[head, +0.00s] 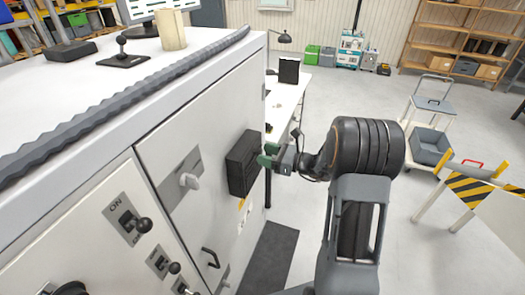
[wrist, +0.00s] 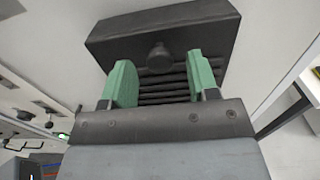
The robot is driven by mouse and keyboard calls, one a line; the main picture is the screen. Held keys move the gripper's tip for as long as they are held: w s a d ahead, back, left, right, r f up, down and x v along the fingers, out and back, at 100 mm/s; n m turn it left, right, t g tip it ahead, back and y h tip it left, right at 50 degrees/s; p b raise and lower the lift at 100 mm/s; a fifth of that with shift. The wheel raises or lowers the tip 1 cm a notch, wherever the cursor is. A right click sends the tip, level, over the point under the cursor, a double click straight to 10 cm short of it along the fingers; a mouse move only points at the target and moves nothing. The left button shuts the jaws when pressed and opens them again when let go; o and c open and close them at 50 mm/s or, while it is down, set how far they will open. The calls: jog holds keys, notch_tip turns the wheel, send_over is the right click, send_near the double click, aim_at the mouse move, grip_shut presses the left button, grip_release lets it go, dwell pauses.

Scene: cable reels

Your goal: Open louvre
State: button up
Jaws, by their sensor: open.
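The louvre (head: 242,165) is a dark box fixed to the front of the white cabinet. In the wrist view the louvre (wrist: 108,40) shows a round dark knob (wrist: 160,57) at its middle, with dark slats (wrist: 162,86) below it. I cannot tell whether the slats stand open or shut. My gripper (head: 268,156) is at the louvre's right face in the head view. In the wrist view my gripper (wrist: 160,66) is open, with one green finger on each side of the knob. The fingers look apart from the knob, and nothing is held.
A white desk (head: 286,100) stands behind. A striped barrier (head: 470,190) and trolley (head: 430,140) are at right.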

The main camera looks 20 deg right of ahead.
jog(key=shift+x, duration=0.85)
jog(key=shift+c, duration=0.2)
grip_shut()
